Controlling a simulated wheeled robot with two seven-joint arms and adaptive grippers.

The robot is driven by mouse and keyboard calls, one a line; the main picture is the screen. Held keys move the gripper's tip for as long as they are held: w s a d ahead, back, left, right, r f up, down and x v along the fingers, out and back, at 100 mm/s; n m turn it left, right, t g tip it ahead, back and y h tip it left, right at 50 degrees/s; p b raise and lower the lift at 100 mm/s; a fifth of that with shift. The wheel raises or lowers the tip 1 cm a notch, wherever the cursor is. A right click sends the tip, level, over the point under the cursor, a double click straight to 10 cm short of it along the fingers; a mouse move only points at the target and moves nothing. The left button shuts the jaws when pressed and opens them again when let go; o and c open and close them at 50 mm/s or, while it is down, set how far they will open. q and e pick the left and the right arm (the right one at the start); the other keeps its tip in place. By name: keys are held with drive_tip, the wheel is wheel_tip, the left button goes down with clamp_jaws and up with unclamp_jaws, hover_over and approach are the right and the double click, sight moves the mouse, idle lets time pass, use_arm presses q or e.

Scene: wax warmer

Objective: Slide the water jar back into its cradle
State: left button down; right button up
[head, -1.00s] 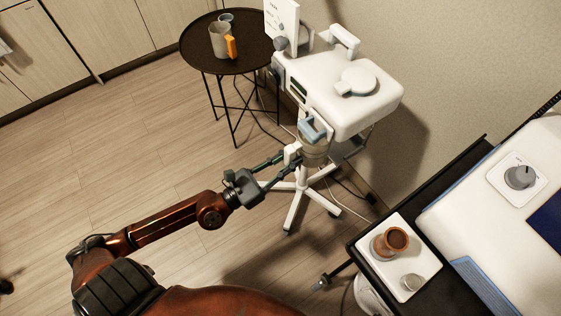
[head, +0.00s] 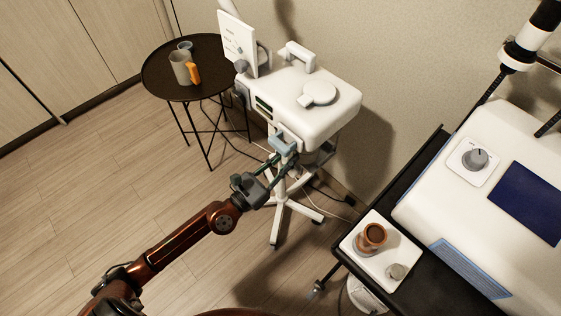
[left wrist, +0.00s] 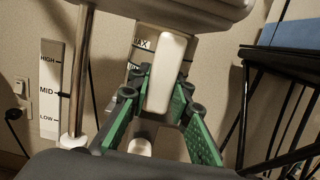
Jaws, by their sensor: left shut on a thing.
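The water jar's grey-blue top part (head: 283,145) shows at the front lower edge of the white machine (head: 300,98). Most of its body is hidden under the machine and behind my gripper. In the left wrist view the jar's white upright handle (left wrist: 167,72) stands between the green fingers, with a MAX mark on the jar wall behind. My left gripper (head: 282,164) is shut on this handle. The jar looks upright, directly below the machine's overhanging body (left wrist: 190,8). The cradle cannot be made out, so I cannot tell how far in the jar sits. My right gripper is not in view.
The machine stands on a white wheeled base (head: 282,212). A round black table (head: 215,75) with a mug (head: 180,68) stands left behind it. A white tray (head: 358,251) with a brown cup (head: 371,237) is at the right. Open floor lies left.

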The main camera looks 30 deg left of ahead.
use_arm(q)
drive_tip(key=shift+x, duration=0.8)
drive_tip(key=shift+w+d+f, duration=0.15)
drive_tip(key=shift+w+d, duration=0.1)
drive_tip(key=shift+w, duration=0.35)
drive_tip(key=shift+f, duration=0.3)
drive_tip(key=shift+f+b, duration=0.2)
drive_tip(key=shift+b, duration=0.1)
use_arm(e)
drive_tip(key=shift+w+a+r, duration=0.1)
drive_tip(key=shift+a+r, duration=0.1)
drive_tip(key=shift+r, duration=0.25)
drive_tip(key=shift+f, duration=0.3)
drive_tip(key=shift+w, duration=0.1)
